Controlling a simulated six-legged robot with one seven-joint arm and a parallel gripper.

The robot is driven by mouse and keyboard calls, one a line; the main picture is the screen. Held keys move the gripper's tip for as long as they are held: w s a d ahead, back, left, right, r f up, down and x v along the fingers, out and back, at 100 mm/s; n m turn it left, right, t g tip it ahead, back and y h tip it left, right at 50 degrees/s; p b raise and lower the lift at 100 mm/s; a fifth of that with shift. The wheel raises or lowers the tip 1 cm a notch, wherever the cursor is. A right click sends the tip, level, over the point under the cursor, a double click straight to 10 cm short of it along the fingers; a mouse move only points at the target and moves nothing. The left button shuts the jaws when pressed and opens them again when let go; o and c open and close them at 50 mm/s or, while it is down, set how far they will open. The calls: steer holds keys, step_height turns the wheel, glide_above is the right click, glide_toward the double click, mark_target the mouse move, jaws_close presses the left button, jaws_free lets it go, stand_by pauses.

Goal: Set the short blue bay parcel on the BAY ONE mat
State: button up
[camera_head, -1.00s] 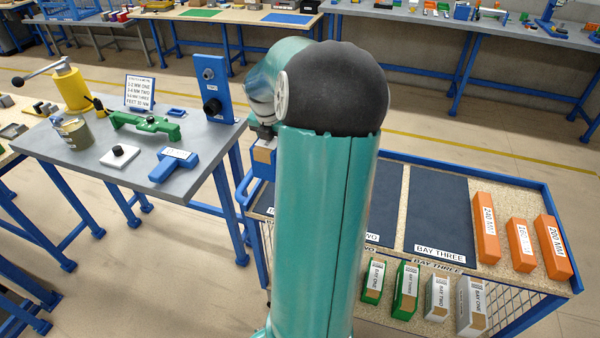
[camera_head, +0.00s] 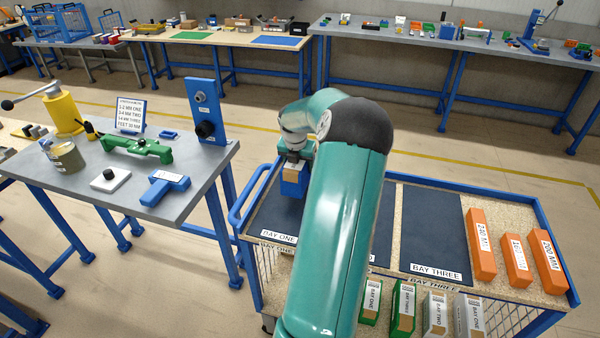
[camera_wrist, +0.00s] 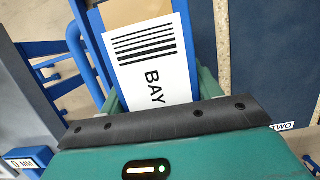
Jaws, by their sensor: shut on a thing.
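The blue bay parcel (camera_head: 293,183) is in my gripper (camera_head: 293,163), at the far part of the BAY ONE mat (camera_head: 272,217) in the head view. I cannot tell whether its underside touches the dark mat or hangs just above it. In the wrist view the parcel (camera_wrist: 153,62) fills the space between my green fingers, showing a white label with a barcode and "BAY", a tan top and blue sides. The rest of the label is hidden. My arm covers much of the middle mat.
The BAY THREE mat (camera_head: 433,228) is bare. Orange blocks (camera_head: 482,245) stand to its right. Green and white parcels (camera_head: 403,308) stand on a lower shelf. A blue rail (camera_head: 250,193) edges the cart's left side. A grey workbench (camera_head: 85,185) with tools stands left.

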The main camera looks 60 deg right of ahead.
steer(key=shift+d+f, duration=0.4)
steer(key=shift+f, duration=1.5)
steer(key=shift+f, duration=0.15)
steer(key=o, duration=1.4)
steer(key=v, duration=1.2)
steer(key=shift+s, duration=0.1)
